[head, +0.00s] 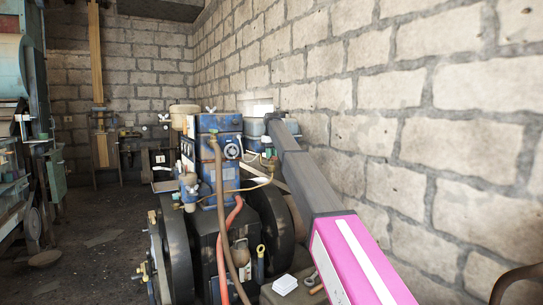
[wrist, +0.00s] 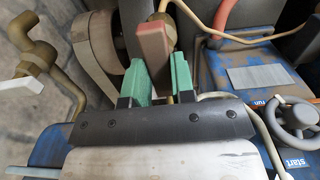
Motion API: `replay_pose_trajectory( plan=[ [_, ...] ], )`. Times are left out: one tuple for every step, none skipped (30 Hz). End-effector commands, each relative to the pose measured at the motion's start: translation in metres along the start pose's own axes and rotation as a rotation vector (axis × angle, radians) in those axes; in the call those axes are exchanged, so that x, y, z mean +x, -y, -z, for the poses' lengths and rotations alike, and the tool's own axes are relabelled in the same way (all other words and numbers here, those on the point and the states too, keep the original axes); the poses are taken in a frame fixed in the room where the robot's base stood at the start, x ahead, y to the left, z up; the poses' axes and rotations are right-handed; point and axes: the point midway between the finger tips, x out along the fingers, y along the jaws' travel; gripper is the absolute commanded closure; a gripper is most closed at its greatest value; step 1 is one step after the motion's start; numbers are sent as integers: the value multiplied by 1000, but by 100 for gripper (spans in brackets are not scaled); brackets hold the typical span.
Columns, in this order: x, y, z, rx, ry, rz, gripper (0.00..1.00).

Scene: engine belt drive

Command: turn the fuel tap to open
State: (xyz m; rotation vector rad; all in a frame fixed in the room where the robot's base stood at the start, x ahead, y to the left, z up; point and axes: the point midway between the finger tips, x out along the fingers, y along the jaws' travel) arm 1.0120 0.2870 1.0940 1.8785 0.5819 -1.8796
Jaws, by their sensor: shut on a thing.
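In the wrist view, my gripper (wrist: 156,64) has two green fingers, closed on the sides of a dull red block-shaped handle (wrist: 153,42). This handle looks like the lever of the fuel tap. A round brass part (wrist: 160,19) shows just beyond it, partly hidden by the handle. The lower end of the handle is hidden between the fingers. In the head view, my arm reaches to the top of the blue engine (head: 218,124), and my gripper cannot be made out there.
In the wrist view, a grey handwheel (wrist: 296,121) with "start" and "run" labels is at the right, and a bent brass pipe (wrist: 45,62) at the left. A beige hose loops near the handle. In the head view, a block wall (head: 385,90) runs close along the right.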

Motion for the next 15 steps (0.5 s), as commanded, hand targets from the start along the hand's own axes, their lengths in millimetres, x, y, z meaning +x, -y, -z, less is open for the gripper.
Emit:
replay_pose_trajectory(
  plan=[
    [-1, 0, 1, -6, -1, 0, 100],
    [-1, 0, 1, -8, -1, 0, 100],
    [-1, 0, 1, -10, -2, 0, 100],
    [-1, 0, 1, -11, -2, 0, 100],
    [-1, 0, 1, -12, -2, 0, 100],
    [-1, 0, 1, -12, -2, 0, 100],
    [-1, 0, 1, -12, -2, 0, 100],
    [-1, 0, 1, -12, -2, 0, 100],
    [-1, 0, 1, -12, -2, 0, 100],
    [-1, 0, 1, -12, -2, 0, 100],
    [-1, 0, 1, -12, -2, 0, 100],
    [-1, 0, 1, -12, -2, 0, 100],
    [-1, 0, 1, -12, -2, 0, 100],
    [-1, 0, 1, -13, -2, 0, 67],
    [-1, 0, 1, -12, -2, 0, 54]
  ],
)
